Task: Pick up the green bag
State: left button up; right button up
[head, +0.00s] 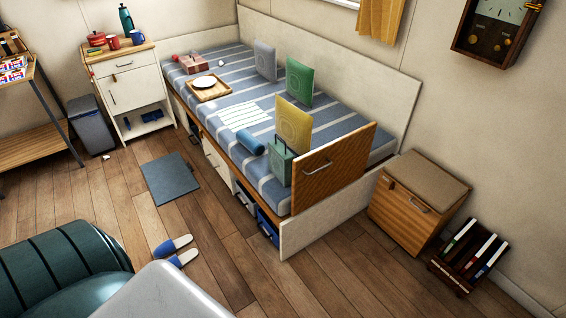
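The green bag (280,168) stands upright near the front end of the bed (325,133), close to its left long edge. It is a small teal-green carrier bag with thin loop handles on top. A wooden panel with a handle (327,172) rises just to its right, and a blue rolled bundle (250,141) lies just behind its left side. A yellow cushion (293,124) stands behind the bag. Neither of my grippers is in view, so nothing is seen touching the bag.
Blue slippers (176,249) and a dark mat (169,178) lie on the wooden floor left of the bed. A dark green padded seat (66,262) fills the lower left. A wooden cabinet (410,202) and a book rack (468,255) stand at right. Floor before the bed is open.

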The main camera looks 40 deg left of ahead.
aim_at(281, 159)
jog(key=i+j, duration=0.1)
jog(key=j, duration=0.3)
jog(key=i+j+z, duration=0.15)
jog(key=j, duration=0.7)
jog(key=i+j+z, duration=0.15)
jog(key=j, duration=0.25)
